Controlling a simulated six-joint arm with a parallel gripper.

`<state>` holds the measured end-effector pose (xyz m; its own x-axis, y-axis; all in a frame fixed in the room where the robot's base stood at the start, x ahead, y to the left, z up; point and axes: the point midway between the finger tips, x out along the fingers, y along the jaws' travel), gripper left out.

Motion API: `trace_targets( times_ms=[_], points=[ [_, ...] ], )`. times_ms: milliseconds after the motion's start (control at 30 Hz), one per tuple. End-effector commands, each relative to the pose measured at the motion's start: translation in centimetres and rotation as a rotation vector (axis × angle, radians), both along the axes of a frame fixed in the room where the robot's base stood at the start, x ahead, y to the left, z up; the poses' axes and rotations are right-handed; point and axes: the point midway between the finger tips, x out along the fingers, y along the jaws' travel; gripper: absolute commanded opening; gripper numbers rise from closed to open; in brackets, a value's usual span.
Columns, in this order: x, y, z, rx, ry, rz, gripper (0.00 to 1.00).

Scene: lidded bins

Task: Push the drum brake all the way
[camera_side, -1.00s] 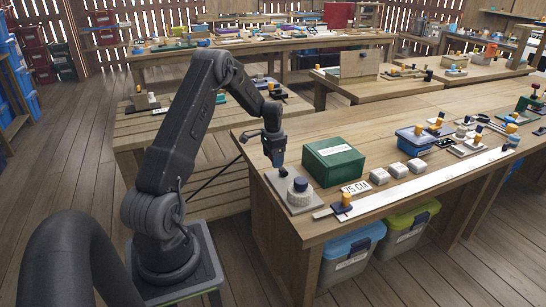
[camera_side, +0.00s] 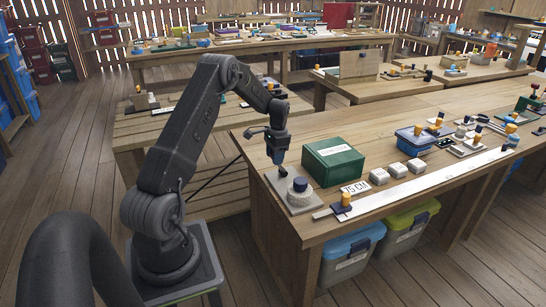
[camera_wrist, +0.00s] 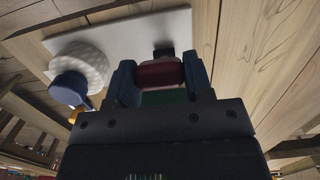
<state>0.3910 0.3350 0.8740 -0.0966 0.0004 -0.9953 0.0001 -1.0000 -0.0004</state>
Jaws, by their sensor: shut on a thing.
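The drum brake stands on a pale plate (camera_side: 274,182) at the near left corner of the bench. Its ribbed whitish drum (camera_side: 299,197) carries a dark blue knob (camera_side: 299,184). In the wrist view the drum (camera_wrist: 85,60) and blue knob (camera_wrist: 69,88) are left of my gripper. My gripper (camera_side: 281,168) points down over the plate, behind and left of the drum. In the wrist view its blue-grey fingers (camera_wrist: 160,82) are shut on a red piece (camera_wrist: 160,73), in front of a small black block (camera_wrist: 163,48) on the plate. Contact between red piece and drum cannot be told.
A green box (camera_side: 334,162) stands just right of the plate. A white rail with an orange-topped slider (camera_side: 346,199), a "75 CM" label (camera_side: 355,187) and several white blocks lie further right. The bench edge is close on the left.

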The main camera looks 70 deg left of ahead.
Motion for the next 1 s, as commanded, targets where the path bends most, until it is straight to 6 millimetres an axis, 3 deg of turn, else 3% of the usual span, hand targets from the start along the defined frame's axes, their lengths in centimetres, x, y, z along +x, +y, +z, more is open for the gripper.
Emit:
trace_targets(
  times_ms=[200,1000],
  points=[
    [1.7,0.0,0.4,0.003,0.164,-0.003,0.23],
    [7.7,-0.1,-0.3,0.001,0.150,-0.001,0.23]
  ],
)
